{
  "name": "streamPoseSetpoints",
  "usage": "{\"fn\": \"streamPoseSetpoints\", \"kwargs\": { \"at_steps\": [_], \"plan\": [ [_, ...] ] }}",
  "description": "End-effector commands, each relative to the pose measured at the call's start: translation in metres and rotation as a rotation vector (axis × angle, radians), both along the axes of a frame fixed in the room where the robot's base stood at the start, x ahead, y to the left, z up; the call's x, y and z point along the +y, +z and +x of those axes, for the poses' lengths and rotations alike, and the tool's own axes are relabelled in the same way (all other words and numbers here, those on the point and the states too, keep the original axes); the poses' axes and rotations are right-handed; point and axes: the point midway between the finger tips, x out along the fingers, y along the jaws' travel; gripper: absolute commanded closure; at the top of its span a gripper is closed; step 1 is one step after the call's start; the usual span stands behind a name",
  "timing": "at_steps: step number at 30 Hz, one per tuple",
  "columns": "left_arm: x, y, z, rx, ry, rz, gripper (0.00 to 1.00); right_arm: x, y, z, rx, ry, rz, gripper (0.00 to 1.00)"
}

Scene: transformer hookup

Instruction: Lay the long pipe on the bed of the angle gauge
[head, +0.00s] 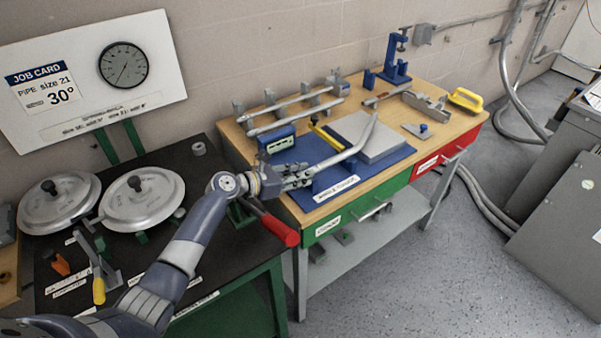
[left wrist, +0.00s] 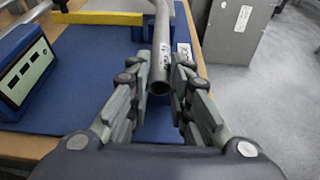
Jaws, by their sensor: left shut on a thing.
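My left gripper (head: 303,176) is shut on one end of a grey pipe (head: 340,158), which has a bend near its middle. The held pipe slants over the angle gauge, its far part pointing to the back right. In the left wrist view, the pipe (left wrist: 161,50) runs away from between the fingers (left wrist: 161,75), its open end facing the camera. The angle gauge has a blue base (head: 390,164), a grey plate (head: 388,143), a yellow bar (head: 325,136) and a blue readout box (head: 276,141). I cannot tell whether pipe and plate touch. My right gripper is out of view.
Several grey holders (head: 307,92) at the back of the wooden bench carry two straight pipes. A blue clamp stand (head: 395,62) and a grey fixture (head: 426,104) stand farther right. A red handle (head: 279,229) sticks out below my gripper.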

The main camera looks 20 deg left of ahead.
Motion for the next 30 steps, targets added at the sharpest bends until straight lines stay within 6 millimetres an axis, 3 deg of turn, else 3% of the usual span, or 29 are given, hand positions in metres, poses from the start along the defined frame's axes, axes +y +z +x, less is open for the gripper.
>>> {"fn": "streamPoseSetpoints", "kwargs": {
  "at_steps": [13,14,16,26,30],
  "plan": [
    [0.000,-0.002,0.001,-0.003,0.001,-0.002,1.00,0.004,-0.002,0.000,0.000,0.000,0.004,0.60],
    [0.000,-0.002,0.001,-0.003,0.001,-0.002,0.74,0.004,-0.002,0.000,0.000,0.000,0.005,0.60],
    [0.000,-0.002,0.001,-0.003,0.001,-0.002,0.58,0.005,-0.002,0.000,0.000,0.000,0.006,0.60],
    [0.000,-0.005,0.000,0.002,-0.001,0.001,0.58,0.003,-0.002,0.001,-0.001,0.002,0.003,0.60],
    [0.000,0.007,0.000,-0.003,-0.001,0.000,0.58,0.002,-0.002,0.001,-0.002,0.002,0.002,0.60]
  ]
}}
